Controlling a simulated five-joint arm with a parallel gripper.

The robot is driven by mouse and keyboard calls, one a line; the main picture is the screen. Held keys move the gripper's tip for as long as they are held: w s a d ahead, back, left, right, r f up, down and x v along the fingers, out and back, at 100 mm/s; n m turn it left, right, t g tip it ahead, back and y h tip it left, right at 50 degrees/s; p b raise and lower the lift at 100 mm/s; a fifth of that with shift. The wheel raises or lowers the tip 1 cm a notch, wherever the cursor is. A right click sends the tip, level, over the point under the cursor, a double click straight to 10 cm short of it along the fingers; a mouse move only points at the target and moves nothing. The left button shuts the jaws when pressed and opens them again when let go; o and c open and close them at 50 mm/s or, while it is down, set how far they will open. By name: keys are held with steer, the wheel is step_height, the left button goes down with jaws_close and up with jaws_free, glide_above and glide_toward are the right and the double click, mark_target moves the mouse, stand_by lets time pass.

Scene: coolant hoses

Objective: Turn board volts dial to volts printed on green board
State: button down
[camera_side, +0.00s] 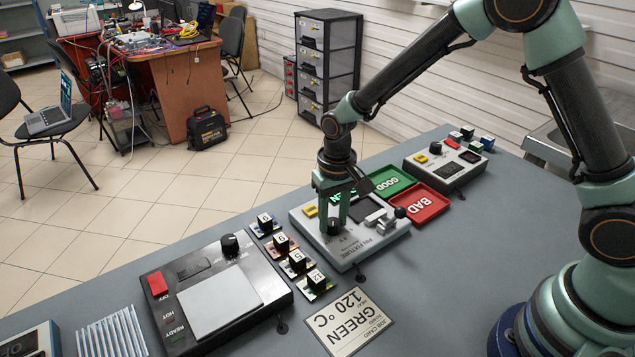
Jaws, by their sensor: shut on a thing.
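My gripper (334,222) points down over the grey pin fixture box (366,252) and is shut on a small black dial (334,230) on its top. The dial's pointer and scale are too small to read, and the fingers hide part of it. Several small boards with black numbered blocks stand in a row left of the fixture. The nearest board (329,290) looks green, and its block (316,278) seems to read 12. A job card (350,320) on the bench reads GREEN 120 °C.
A black hot plate unit (155,258) with a dial stands left of the boards. A green GOOD tray (409,179) and a red BAD tray (430,212) lie right of the fixture. Another grey box (467,172) with a knob stands beyond.

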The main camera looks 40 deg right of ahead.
mark_target(335, 221)
steer(key=shift+w+d+m, duration=0.15)
steer(key=shift+m, duration=1.05)
steer(key=shift+c, duration=2.3)
jaws_free()
steer(key=shift+r, duration=0.15)
step_height(335, 221, up, 12)
steer(key=shift+s, duration=0.25)
